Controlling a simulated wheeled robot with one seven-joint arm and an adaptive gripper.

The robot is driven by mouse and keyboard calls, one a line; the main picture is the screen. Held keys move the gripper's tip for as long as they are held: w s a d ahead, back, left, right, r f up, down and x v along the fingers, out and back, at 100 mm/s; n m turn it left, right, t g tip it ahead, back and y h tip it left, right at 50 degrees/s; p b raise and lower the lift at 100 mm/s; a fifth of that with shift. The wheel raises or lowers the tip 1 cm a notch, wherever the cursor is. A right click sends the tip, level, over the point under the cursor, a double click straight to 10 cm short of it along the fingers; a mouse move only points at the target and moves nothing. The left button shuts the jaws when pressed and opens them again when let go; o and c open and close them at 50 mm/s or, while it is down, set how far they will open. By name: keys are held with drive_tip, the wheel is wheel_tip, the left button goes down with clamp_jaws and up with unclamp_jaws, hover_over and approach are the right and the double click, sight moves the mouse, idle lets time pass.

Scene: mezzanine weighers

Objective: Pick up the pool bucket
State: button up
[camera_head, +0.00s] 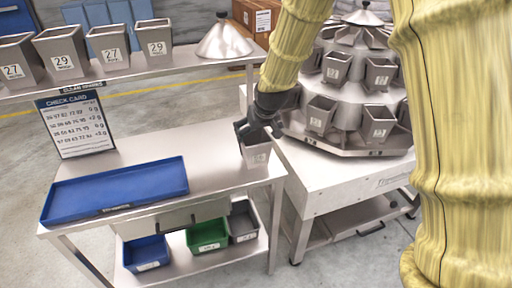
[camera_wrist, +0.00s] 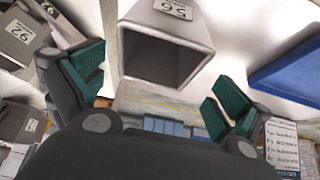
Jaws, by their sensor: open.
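A grey metal bucket (camera_head: 257,158) stands on the right end of the steel bench, its upper part hidden by my gripper. In the wrist view the bucket (camera_wrist: 165,22) shows a square open mouth and a white number label. Whether it is the pool bucket I cannot read for sure. My gripper (camera_head: 258,130) is just above it. In the wrist view my gripper (camera_wrist: 158,95) is open, its green-padded fingers apart on either side of the bucket's near edge. Nothing is held between them.
A blue tray (camera_head: 120,190) lies on the bench beside a check card (camera_head: 75,124). Several labelled buckets (camera_head: 62,52) and a metal cone (camera_head: 224,42) stand on the upper shelf. The weigher (camera_head: 345,148) with its own buckets is close on the right. Coloured bins (camera_head: 207,235) sit below.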

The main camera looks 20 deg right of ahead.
sight(255, 136)
drive_tip(key=shift+p+x, duration=0.75)
drive_tip(key=shift+x, duration=1.8)
drive_tip(key=shift+w+d, duration=0.1)
drive_tip(key=shift+c, duration=0.2)
drive_tip(key=shift+r, duration=0.1)
drive_tip(key=c, duration=1)
drive_tip(key=shift+o, duration=0.2)
